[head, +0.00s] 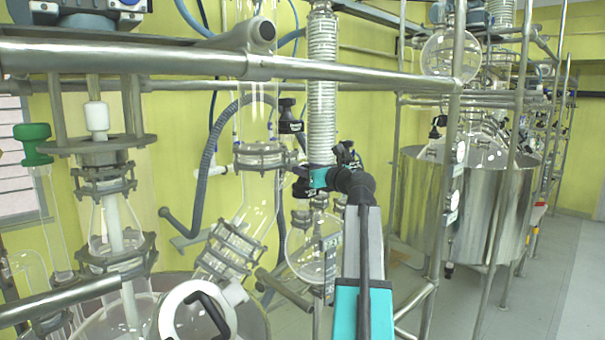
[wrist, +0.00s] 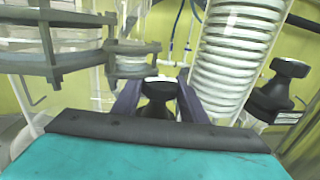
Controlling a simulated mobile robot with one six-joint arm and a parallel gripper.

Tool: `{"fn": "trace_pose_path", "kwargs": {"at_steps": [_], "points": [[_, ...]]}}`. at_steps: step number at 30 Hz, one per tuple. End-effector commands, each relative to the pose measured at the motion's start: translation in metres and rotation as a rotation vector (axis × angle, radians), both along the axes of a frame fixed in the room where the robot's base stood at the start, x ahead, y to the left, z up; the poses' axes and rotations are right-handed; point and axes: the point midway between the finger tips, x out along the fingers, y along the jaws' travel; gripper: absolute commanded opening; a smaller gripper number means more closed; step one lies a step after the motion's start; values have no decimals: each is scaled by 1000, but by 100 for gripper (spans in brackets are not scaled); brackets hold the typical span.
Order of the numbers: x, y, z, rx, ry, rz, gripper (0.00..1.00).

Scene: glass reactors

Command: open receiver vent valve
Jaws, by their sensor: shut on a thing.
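A black valve knob (wrist: 158,95) sits between the two fingers of my gripper (wrist: 158,108) in the wrist view. The fingers are shut on its sides. The knob's lower part is hidden by the teal gripper body. In the head view, my gripper (head: 304,180) reaches in from the lower right, just below the metal coil and left of my dark wrist. A dark knob (head: 300,188) shows there at the fingers, partly hidden. The round glass receiver flask (head: 313,250) hangs below it. Whether the valve is open or closed cannot be told.
The coiled column (wrist: 232,50) stands close on the right of my gripper, with another black knob (wrist: 285,90) beyond it. Metal flanges (wrist: 75,40) are close on the left. A steel rail (head: 350,70) crosses above my arm. Another black valve (head: 288,115) sits higher up.

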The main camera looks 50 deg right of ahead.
Motion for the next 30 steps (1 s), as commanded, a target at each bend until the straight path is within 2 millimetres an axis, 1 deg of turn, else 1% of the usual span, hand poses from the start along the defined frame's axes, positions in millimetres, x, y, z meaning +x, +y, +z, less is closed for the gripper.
{"fn": "trace_pose_path", "kwargs": {"at_steps": [1, 3, 30], "points": [[1, -4, -1, 2, 0, 24, 19], [1, -4, -1, 3, -1, 60, 19], [2, -3, 3, 1, 0, 533, 19]]}}
